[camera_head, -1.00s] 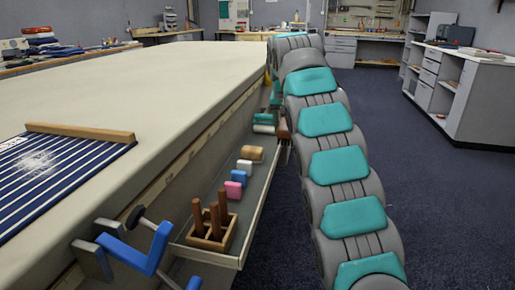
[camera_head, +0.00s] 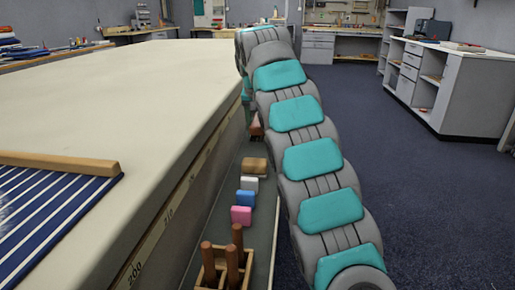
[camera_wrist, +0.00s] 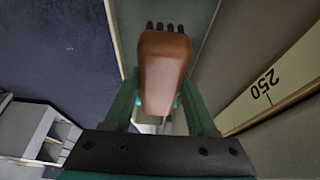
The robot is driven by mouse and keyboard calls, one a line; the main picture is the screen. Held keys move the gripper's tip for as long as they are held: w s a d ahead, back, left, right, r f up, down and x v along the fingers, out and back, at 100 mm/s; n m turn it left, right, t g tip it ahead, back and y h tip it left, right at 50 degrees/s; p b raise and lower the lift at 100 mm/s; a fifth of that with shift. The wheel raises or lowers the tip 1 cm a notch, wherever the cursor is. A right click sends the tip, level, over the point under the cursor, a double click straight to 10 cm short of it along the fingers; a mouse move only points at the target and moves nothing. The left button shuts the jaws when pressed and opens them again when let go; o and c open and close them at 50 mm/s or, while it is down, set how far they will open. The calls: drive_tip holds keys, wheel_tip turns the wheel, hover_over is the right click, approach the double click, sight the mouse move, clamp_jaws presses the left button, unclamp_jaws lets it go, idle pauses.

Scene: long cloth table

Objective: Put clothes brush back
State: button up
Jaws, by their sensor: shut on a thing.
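The clothes brush (camera_wrist: 163,75) has a reddish-brown wooden body, with dark bristle tufts showing at its far end in the wrist view. My gripper (camera_wrist: 160,100) is shut on it, with a teal finger on each side. In the head view a small brown part of the brush (camera_head: 257,127) shows beside my arm, over the side trough (camera_head: 263,215). My arm hides most of the gripper there. I cannot tell whether the brush touches the trough.
The trough runs along the side of the long cloth table (camera_head: 110,100). It holds a wooden block (camera_head: 254,164), white, blue and pink blocks, and a holder with brown pegs (camera_head: 233,262). Striped cloth (camera_head: 45,205) lies on the table. Open floor (camera_head: 420,200) is at right.

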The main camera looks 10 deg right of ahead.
sight(257, 124)
drive_tip(key=shift+f, duration=3.8)
drive_tip(key=shift+f, duration=0.2)
drive_tip(key=o, duration=1.3)
drive_tip(key=shift+r, duration=0.1)
drive_tip(key=v, duration=1.2)
drive_tip(key=shift+r, duration=0.15)
